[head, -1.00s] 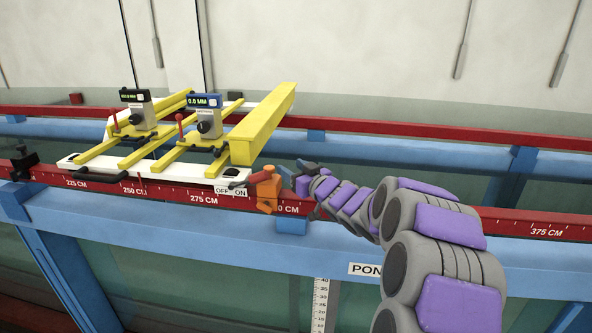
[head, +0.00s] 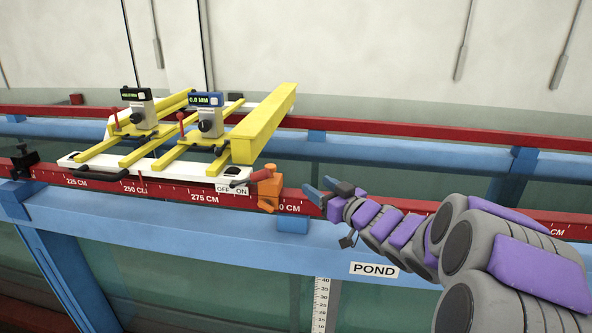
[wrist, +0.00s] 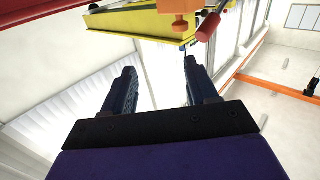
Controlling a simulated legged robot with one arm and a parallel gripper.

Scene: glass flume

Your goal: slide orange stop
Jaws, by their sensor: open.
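The orange stop (head: 267,190) sits on the red rail with the centimetre scale (head: 165,192), at the right end of the white carriage. A red handle (head: 262,176) sticks out beside its top. My gripper (head: 319,192) is open and empty, to the right of the stop and apart from it, near rail height. In the wrist view the open fingers (wrist: 158,78) point up toward the orange stop (wrist: 180,22), which shows at the top beyond them. The red handle (wrist: 208,26) is just right of it there.
The carriage (head: 150,166) carries yellow bars (head: 262,125) and two gauges. A black clamp (head: 22,161) sits far left on the rail. A blue block (head: 293,224) is below the rail. The rail is clear between the stop and my gripper.

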